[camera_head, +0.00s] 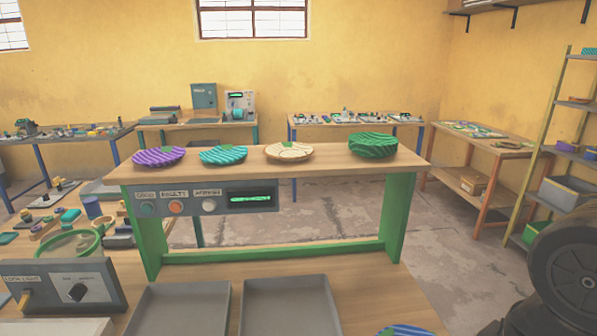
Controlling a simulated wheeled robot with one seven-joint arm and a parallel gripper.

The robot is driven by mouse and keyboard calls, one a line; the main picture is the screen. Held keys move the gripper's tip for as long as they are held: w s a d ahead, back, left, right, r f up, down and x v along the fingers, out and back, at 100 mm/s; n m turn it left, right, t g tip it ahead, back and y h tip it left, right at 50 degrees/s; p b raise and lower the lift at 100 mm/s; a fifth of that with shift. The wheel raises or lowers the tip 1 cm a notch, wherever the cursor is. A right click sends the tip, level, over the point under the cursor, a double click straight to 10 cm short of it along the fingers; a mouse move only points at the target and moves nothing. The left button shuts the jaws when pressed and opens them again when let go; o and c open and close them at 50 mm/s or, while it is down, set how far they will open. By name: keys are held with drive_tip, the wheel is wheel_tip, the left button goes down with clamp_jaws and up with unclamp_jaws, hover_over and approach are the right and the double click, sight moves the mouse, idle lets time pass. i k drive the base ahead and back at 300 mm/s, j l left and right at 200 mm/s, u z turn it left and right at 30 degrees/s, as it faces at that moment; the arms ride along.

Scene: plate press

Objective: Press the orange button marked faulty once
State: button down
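The orange button (176,206) sits on a grey panel at the front of the raised wooden shelf, under a label that reads like "faulty". To its left is a teal-green button (148,209) with its own label. To its right is a pale grey button (209,205), also labelled. A small display (250,198) with green text is right of the buttons; the text is too small to read. My gripper is not in view. A large dark rounded part at the lower right looks like my arm.
Purple (158,156), teal (223,155), cream (289,151) and green (373,145) plates lie on the shelf (330,163). Two grey trays (290,305) stand below in front. A control box (62,287) is at lower left. A blue plate (405,331) shows at the bottom edge.

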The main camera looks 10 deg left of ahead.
sight(175, 206)
drive_tip(key=u, duration=1.35)
